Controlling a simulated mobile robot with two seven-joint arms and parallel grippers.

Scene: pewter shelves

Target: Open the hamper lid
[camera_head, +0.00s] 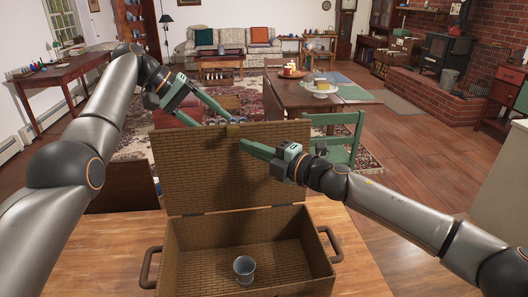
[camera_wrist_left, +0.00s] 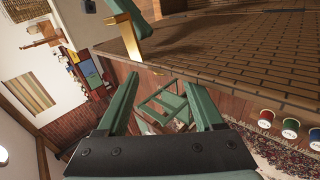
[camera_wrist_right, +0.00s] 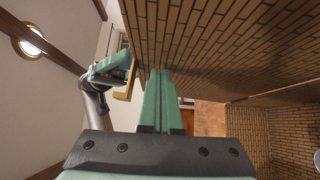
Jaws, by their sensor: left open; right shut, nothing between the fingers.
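The wicker hamper (camera_head: 192,258) stands on a wooden table with its lid (camera_head: 190,170) raised about upright at the back. A brass latch (camera_head: 232,129) sits on the lid's top edge; it also shows in the left wrist view (camera_wrist_left: 128,30) and the right wrist view (camera_wrist_right: 125,82). My left gripper (camera_head: 222,114) is open and empty, behind and above the lid's top edge near the latch. My right gripper (camera_head: 242,144) is shut and empty, at the inner face of the lid just below the latch. Whether its tips touch the lid is unclear.
A grey metal cup (camera_head: 244,270) stands inside the hamper. Brown handles stick out at the hamper's left (camera_head: 148,268) and right (camera_head: 331,245). A green chair (camera_head: 345,135) and a dark dining table (camera_head: 310,92) stand beyond the lid. Bare tabletop (camera_head: 355,262) lies right of the hamper.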

